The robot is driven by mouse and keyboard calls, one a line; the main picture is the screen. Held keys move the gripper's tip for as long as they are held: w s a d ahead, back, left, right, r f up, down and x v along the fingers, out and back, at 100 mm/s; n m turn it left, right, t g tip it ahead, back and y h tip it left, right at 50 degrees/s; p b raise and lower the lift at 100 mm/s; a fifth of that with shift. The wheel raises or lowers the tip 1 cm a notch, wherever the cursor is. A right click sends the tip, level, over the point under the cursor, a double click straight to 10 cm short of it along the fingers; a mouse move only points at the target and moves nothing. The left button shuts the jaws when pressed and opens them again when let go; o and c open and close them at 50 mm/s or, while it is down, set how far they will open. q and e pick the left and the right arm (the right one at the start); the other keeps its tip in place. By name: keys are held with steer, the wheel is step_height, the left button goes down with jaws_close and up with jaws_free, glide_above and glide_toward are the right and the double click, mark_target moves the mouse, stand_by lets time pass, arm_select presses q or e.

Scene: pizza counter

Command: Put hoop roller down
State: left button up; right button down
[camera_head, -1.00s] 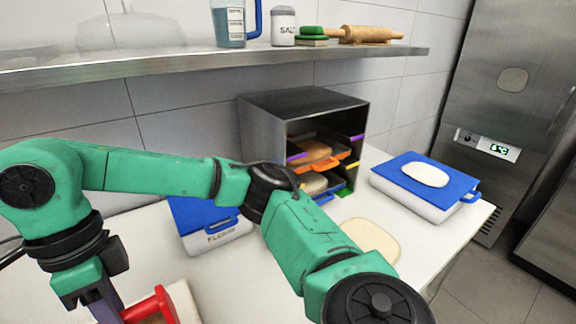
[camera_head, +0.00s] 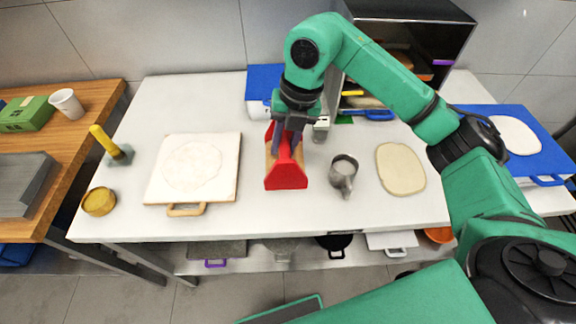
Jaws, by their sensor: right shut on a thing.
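The hoop roller (camera_head: 286,175), a red frame with a wooden-coloured roller, is at the middle of the white counter (camera_head: 250,218), right of the floured board. The gripper fingers are partly hidden by the wrist. My left gripper is not in view.
A white floured board (camera_head: 215,185) lies left of the roller. A metal cup (camera_head: 343,178) and a flat dough disc (camera_head: 401,169) are to its right.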

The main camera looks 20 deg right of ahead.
steer(key=f, duration=0.2)
steer(key=f+p, duration=0.1)
steer(key=f, duration=0.5)
steer(key=shift+s+d+f+p, duration=0.15)
steer(key=shift+s+p, duration=0.1)
steer(key=shift+p, duration=0.15)
steer(key=shift+w+f, duration=0.1)
steer(key=shift+f, duration=0.1)
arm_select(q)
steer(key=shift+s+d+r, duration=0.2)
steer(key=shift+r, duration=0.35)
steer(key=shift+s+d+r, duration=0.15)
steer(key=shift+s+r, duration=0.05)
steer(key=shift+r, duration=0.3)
arm_select(e)
steer(key=shift+s+f+b, duration=0.3)
steer(key=shift+f+b, duration=0.4)
steer(key=shift+b, duration=0.05)
steer(key=c, duration=0.7)
jaws_free()
steer(key=shift+w, duration=0.25)
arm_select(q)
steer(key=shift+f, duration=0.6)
arm_select(e)
steer(key=shift+s+r, duration=0.1)
